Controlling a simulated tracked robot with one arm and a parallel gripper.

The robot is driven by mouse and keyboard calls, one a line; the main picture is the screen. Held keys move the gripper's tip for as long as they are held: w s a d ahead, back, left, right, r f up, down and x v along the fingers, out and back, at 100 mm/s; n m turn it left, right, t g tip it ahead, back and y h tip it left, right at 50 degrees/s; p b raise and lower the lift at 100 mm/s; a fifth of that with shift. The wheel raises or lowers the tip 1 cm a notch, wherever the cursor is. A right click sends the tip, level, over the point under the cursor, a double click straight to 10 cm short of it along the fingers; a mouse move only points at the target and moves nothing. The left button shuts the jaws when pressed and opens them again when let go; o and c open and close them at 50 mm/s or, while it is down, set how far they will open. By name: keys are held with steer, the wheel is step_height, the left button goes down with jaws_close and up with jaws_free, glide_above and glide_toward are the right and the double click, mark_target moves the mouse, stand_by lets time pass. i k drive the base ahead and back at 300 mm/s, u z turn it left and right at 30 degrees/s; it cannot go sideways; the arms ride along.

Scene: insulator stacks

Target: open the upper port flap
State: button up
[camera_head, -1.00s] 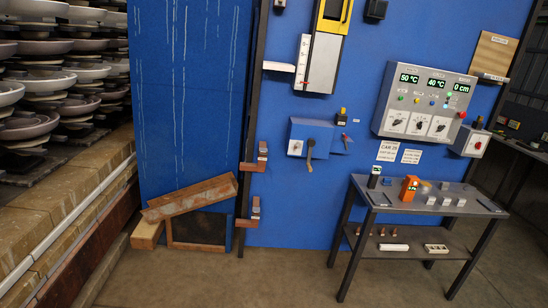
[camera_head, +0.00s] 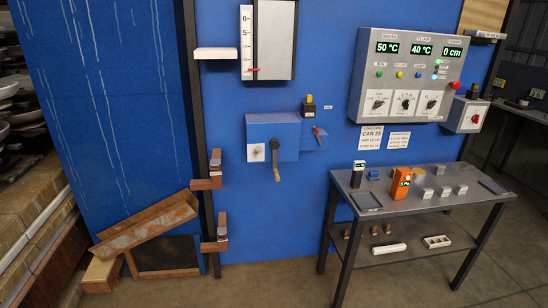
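My gripper is not in view. I cannot tell for sure which part is the upper port flap; no part is labelled as one. On the blue wall, a grey upright panel (camera_head: 275,40) is cut off by the top edge, beside a white scale (camera_head: 247,45) with a red pointer low on it. Below, a blue box (camera_head: 272,138) carries a dark lever (camera_head: 276,165) hanging down and a light round-centred plate. Two reddish-brown brackets, an upper one (camera_head: 206,183) and a lower one (camera_head: 213,246), sit on the dark upright post (camera_head: 197,110).
A grey control panel (camera_head: 397,112) reads 50 °C, 40 °C and 0 cm. A grey table (camera_head: 400,208) with small items, including an orange device (camera_head: 401,184), stands at right. A rusty beam (camera_head: 145,225) leans at lower left. Floor (camera_head: 270,285) shows clear in front.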

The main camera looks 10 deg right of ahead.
mark_target(214, 162)
steer(key=u, duration=0.15)
steer(key=i, duration=1.1)
steer(key=u, duration=0.65)
